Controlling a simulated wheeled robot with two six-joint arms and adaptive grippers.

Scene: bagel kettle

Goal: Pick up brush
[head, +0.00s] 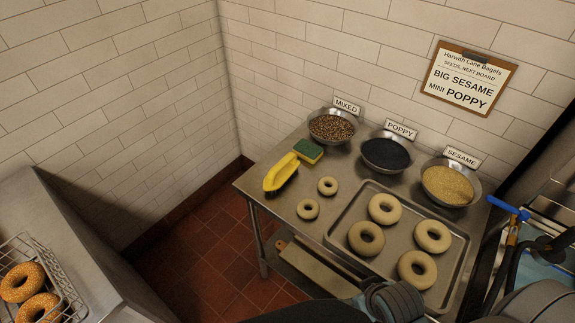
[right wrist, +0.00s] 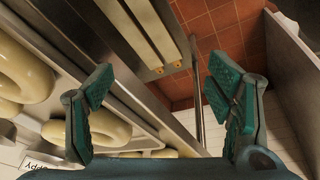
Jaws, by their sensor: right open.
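The yellow brush (head: 281,173) with dark bristles lies on the steel table (head: 290,214) near its left edge, left of the small bagels. It touches or nearly touches the green and yellow sponge (head: 308,151); I cannot tell which. In the right wrist view my right gripper (right wrist: 160,112) is open, with nothing between its fingers. It is beside the table edge and the tray of bagels; the brush does not show clearly there. Part of my arm shows at the bottom of the head view. My left gripper is not in view.
A tray (head: 338,222) of large bagels (head: 384,208) fills the table's right part. Two small bagels (head: 327,186) lie between brush and tray. Bowls of mixed seeds (head: 331,127), poppy (head: 387,154) and sesame (head: 447,186) line the back. A wire basket (head: 62,282) stands at lower left.

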